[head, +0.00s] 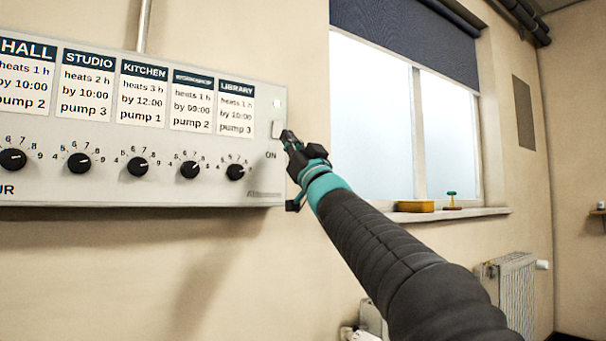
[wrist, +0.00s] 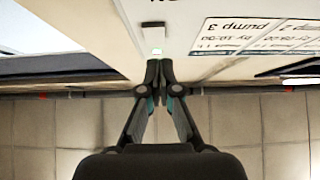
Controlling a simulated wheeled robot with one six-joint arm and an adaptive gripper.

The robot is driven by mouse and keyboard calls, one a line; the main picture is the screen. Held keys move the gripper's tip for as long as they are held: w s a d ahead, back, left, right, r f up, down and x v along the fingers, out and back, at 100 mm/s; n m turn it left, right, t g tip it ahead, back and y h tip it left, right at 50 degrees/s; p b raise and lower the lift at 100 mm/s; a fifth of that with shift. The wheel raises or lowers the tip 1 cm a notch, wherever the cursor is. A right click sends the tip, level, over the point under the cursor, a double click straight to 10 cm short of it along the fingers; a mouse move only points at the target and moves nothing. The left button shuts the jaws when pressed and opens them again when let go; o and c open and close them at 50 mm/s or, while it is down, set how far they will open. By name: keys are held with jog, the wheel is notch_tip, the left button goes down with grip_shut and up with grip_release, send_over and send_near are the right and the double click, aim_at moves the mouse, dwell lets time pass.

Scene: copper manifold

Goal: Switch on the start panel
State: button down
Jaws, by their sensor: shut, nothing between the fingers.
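The start panel (head: 262,190) is a pale grey box on the wall at the left of the head view. Near its right edge is a small white switch (head: 277,130), just above the word ON. A small pale square (head: 276,103) sits above the switch. In the wrist view the panel is upside down, with the white switch (wrist: 153,36) beside a dark bar and a small green spot between it and my fingertips. My gripper (head: 287,136) is shut and empty, its tips close beside the switch; I cannot tell whether they touch. The gripper also shows in the wrist view (wrist: 159,64).
Several black knobs (head: 189,169) and printed cards (head: 144,92) line the panel. A radiator (head: 511,285) stands lower right. Bare wall lies below the panel.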

jog(key=w+f+b+v, duration=0.1)
jog(key=b+v, duration=0.2)
jog(key=v, duration=0.7)
jog(key=shift+a, duration=0.2)
jog(key=w+d+f+m+g+h, duration=0.1)
jog(key=w+d+f+m+h, duration=0.1)
jog(key=w+f+h, duration=0.4)
jog(key=w+d+f+m+g+h, duration=0.1)
jog(key=d+f+m+h, duration=0.1)
jog(key=f+h, duration=0.35)
jog(key=s+d+f+m+g+h, duration=0.1)
jog(key=s+d+f+g, duration=0.15)
jog(key=f, duration=0.65)
jog(key=s+d+f+m+g+h, duration=0.1)
jog(key=d+f+g, duration=0.15)
jog(key=f, duration=0.55)
jog(key=s+d+f+g+p, duration=0.2)
jog(key=s+f+g, duration=0.5)
jog(key=s+f, duration=0.9)
jog(key=s+f+g+p, duration=0.1)
jog(key=s+f, duration=0.2)
jog(key=s, duration=0.6)
jog(key=s+f+g+p, duration=0.1)
jog(key=s+f+g, duration=0.1)
jog(key=s, duration=0.8)
jog(key=shift+f, duration=0.6)
